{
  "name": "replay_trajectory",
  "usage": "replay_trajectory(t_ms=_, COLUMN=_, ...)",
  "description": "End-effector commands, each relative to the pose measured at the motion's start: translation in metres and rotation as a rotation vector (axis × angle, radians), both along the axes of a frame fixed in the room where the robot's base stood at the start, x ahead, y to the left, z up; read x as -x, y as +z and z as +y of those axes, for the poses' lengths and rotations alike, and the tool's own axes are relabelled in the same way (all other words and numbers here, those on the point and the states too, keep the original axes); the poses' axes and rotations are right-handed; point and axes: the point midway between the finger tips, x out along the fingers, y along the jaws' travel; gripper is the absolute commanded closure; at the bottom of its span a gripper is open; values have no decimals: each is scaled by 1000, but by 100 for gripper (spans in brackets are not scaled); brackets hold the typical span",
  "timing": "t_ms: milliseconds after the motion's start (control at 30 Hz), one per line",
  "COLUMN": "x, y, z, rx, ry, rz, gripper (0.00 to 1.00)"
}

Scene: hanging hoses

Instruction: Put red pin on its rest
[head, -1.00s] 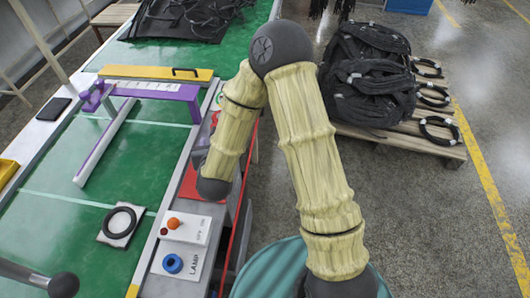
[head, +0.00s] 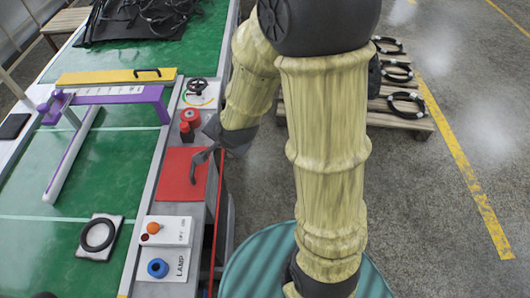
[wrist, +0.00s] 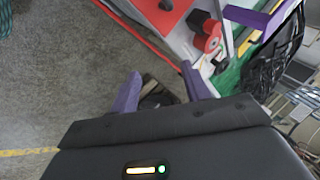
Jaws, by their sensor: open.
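A red part with a round disc-like top (head: 190,116) stands on the grey strip beside the green table in the head view. A smaller red knob (head: 186,132) sits just in front of it. The red part also shows in the wrist view (wrist: 207,38). I cannot tell which piece is the pin and which its rest. My gripper (wrist: 161,71) shows two purple fingers, spread apart with nothing between them, over the floor side of the strip. In the head view my dark wrist hangs over the right of the red pad; the fingers do not show clearly there.
The red pad (head: 180,188) lies in front of the red parts. A black handwheel (head: 197,86) is behind them. A purple bar (head: 120,95) crosses the table; coils lie on a pallet (head: 405,116).

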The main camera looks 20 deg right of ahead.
Motion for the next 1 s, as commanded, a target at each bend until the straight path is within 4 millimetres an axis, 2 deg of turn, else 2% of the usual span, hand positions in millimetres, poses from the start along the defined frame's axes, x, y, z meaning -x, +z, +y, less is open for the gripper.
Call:
replay_trajectory(t_ms=200, x=44, y=16, z=-45, rx=283, ry=392, rz=117, gripper=53)
replay_trajectory(t_ms=433, x=91, y=29, z=-81, rx=456, ry=745, rz=242, gripper=53)
replay_trajectory(t_ms=567, x=101, y=31, z=-85, rx=480, ry=815, rz=266, gripper=53)
replay_trajectory(t_ms=1000, x=100, y=31, z=-85, rx=480, ry=816, rz=266, gripper=53)
